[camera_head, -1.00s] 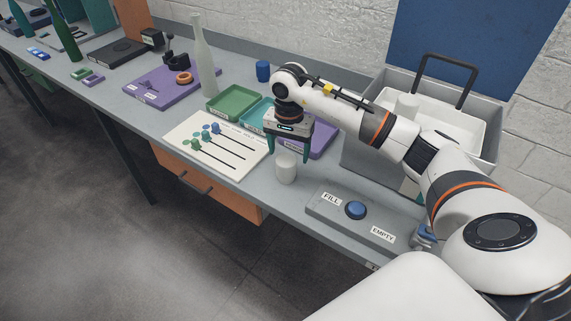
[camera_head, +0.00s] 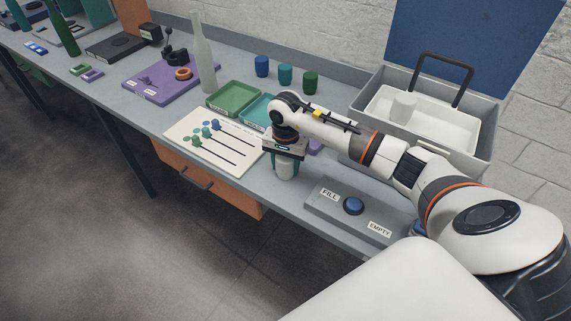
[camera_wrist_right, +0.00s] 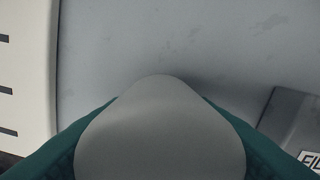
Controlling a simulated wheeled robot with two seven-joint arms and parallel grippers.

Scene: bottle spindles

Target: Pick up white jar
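The white jar (camera_head: 284,171) stands upright on the grey table, in front of the purple tray and left of the FILL/EMPTY panel. My right gripper (camera_head: 284,168) points down over it, with one teal finger on each side. The fingers sit close against the jar, and it looks gripped. In the right wrist view the jar (camera_wrist_right: 160,135) fills the lower middle between the teal fingers. The jar's top is hidden under the gripper in the head view. My left gripper is not in view.
The panel with a blue button (camera_head: 353,205) is close on the right. The slider board (camera_head: 210,143) is close on the left. Behind are a green tray (camera_head: 232,97) and a grey bin (camera_head: 440,158) holding a white tray with another white cylinder (camera_head: 403,108).

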